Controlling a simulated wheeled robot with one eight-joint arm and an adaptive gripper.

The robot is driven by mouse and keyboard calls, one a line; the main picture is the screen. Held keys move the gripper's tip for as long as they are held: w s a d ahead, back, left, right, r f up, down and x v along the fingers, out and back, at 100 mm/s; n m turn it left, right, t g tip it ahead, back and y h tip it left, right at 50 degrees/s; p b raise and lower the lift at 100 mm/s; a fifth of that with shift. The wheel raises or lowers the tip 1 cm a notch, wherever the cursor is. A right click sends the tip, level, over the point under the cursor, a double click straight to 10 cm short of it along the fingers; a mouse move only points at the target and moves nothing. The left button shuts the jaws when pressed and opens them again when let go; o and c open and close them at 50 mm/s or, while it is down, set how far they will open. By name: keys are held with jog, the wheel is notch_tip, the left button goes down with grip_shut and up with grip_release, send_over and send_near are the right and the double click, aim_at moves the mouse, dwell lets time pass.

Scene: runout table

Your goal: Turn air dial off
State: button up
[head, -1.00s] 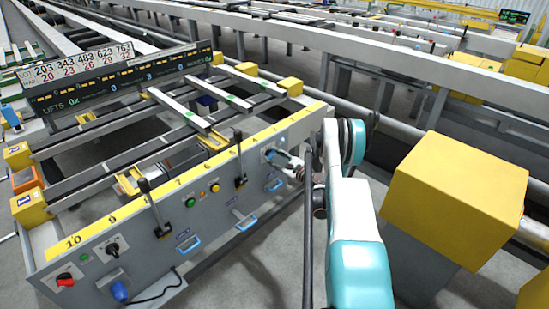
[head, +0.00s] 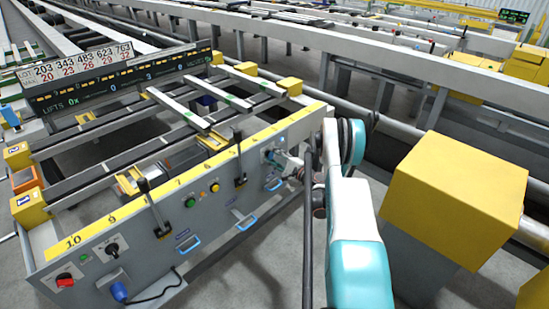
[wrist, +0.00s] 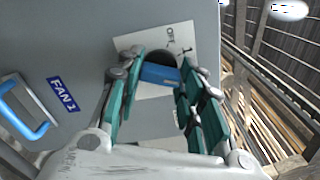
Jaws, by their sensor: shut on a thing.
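The air dial, with a blue handle (wrist: 160,74) on a dark round base, sits on a pale marked plate (wrist: 182,42) on the grey panel. The plate has dark markings at its upper right. In the wrist view my gripper (wrist: 158,68) has its green-padded fingers on both sides of the blue handle and is shut on it. The handle lies nearly level, tilted slightly in the picture. In the head view my gripper (head: 278,158) is at the far right end of the panel, and hides most of the dial.
A blue pull handle (wrist: 25,115) and a FAN 1 label (wrist: 63,94) are left of the dial. Along the panel (head: 215,215) are levers, green and yellow buttons and a red switch (head: 65,280). A large yellow box (head: 455,195) stands right of my arm.

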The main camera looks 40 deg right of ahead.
jog(key=n, duration=0.4)
jog(key=shift+n, duration=0.3)
jog(key=n, duration=0.3)
jog(key=shift+n, duration=0.4)
jog(key=n, duration=0.4)
jog(key=shift+a+f+n, duration=0.1)
jog(key=shift+n, duration=2.1)
jog(key=o, duration=1.1)
jog(key=shift+c, duration=0.2)
